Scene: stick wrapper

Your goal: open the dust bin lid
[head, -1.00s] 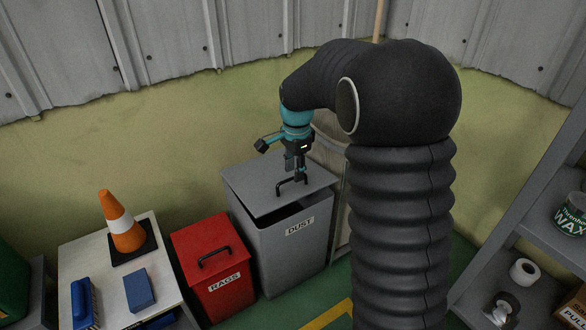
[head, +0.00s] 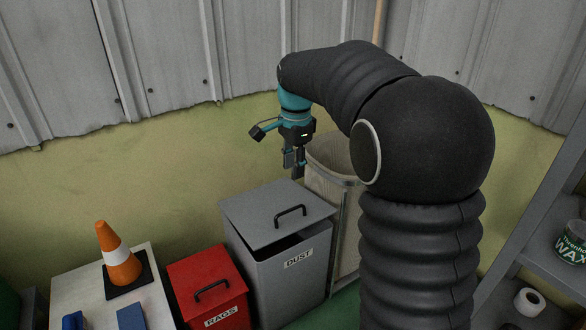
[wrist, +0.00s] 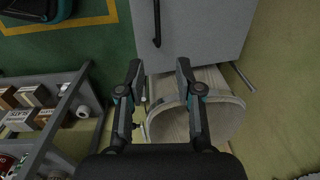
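The grey dust bin (head: 290,278) stands beside the red bin, with a white DUST label on its front. Its grey lid (head: 250,215) rests on top, with a dark gap along the front edge. A black bar handle (head: 290,211) is on the lid; the handle also shows in the wrist view (wrist: 157,22). My gripper (head: 294,172) is above the rear of the lid, apart from the handle. In the wrist view my gripper (wrist: 158,66) is open and empty, its two fingers spread below the handle.
A red RAGS bin (head: 208,285) stands left of the dust bin. A pale round barrel (head: 333,190) stands behind it, near the wall. A table with an orange cone (head: 118,252) is at left; a shelf (head: 548,262) is at right.

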